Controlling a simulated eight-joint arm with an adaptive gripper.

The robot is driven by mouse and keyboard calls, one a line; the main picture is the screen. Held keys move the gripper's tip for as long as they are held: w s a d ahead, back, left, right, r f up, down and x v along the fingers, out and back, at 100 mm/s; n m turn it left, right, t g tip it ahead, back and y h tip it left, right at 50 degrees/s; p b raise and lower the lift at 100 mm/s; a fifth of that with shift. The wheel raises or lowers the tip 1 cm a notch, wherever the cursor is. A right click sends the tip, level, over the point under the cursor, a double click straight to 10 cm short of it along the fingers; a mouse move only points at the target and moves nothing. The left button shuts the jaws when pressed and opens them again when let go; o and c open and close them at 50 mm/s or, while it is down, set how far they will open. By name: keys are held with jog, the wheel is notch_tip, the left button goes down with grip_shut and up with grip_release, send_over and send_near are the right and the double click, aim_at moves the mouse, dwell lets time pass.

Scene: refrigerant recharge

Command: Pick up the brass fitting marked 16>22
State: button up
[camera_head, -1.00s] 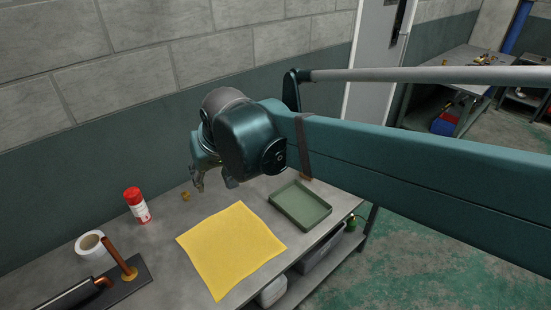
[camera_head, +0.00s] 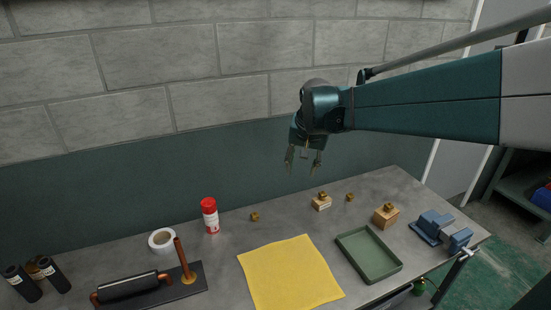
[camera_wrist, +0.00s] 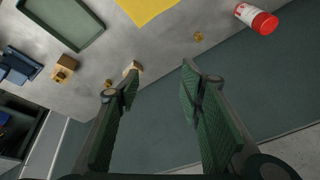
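Several small brass fittings are on the table; their marks are too small to read. One fitting (camera_head: 254,217) lies right of the red-capped bottle and shows in the wrist view (camera_wrist: 198,37). One sits on a pale block (camera_head: 321,204). Another fitting (camera_head: 349,197) lies on the table to its right. One more fitting (camera_head: 388,207) sits on a wooden block (camera_head: 385,218). My gripper (camera_head: 303,166) is open and empty, above the back of the table. In the wrist view its left finger partly covers the pale block (camera_wrist: 134,67).
A yellow cloth (camera_head: 289,275) and a green tray (camera_head: 369,254) lie in front. A red-capped bottle (camera_head: 210,216), a tape roll (camera_head: 162,240) and a copper pipe rig (camera_head: 184,262) stand left. A blue vise (camera_head: 436,228) is at the right edge. The wall is close behind.

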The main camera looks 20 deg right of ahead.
jog(key=w+d+f+m+g, duration=0.1)
jog(key=w+d+f+m, duration=0.3)
jog(key=w+d, duration=0.5)
jog(key=m+g+y, duration=0.1)
jog(key=m+g, duration=0.2)
jog(key=m, duration=0.3)
send_over(350, 197)
jog(key=w+d, duration=0.1)
jog(key=f, duration=2.6)
jog(key=shift+w+f, duration=0.2)
jog(key=shift+f, duration=0.05)
jog(key=shift+s+d+f, duration=0.1)
jog(key=shift+d+f, duration=0.2)
jog(key=shift+f, duration=1.3)
